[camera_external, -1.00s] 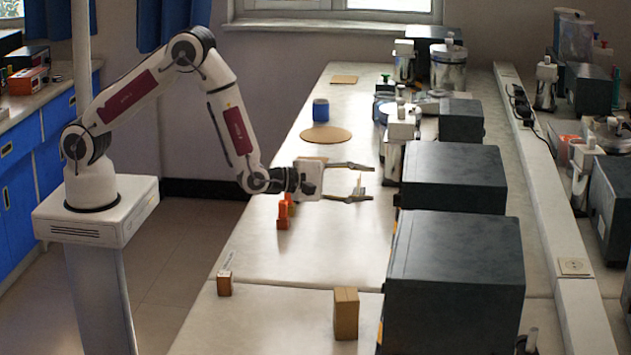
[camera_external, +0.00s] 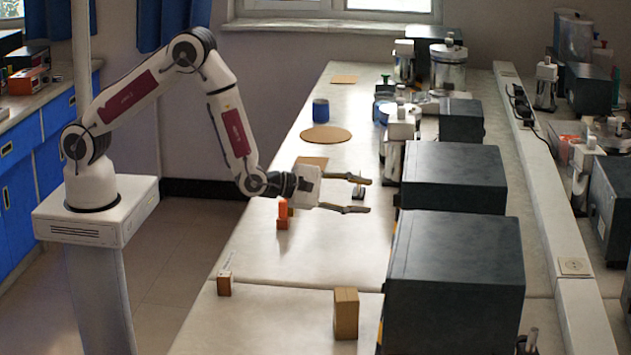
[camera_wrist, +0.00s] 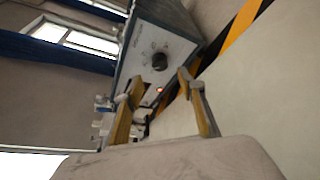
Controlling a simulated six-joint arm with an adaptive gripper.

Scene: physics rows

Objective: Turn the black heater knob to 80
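The black heater knob (camera_wrist: 159,61) shows in the wrist view on the pale front panel of a dark box, the heater (camera_wrist: 170,38), with small marks around it and a red light below. Its pointer setting is too small to read. My gripper (camera_wrist: 160,77) is open and empty, its two fingers spread below the knob in that picture, apart from it. In the external view my gripper (camera_external: 366,195) points right toward the dark boxes, left of the middle box (camera_external: 455,178); the panels facing it are hidden there.
A nearer dark box (camera_external: 455,280) stands at the front right. An orange object (camera_external: 283,215) stands below my wrist, and a wooden block (camera_external: 346,314) is on the near bench. A blue cup (camera_external: 320,110) stands farther back. Bench space left of the boxes is mostly clear.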

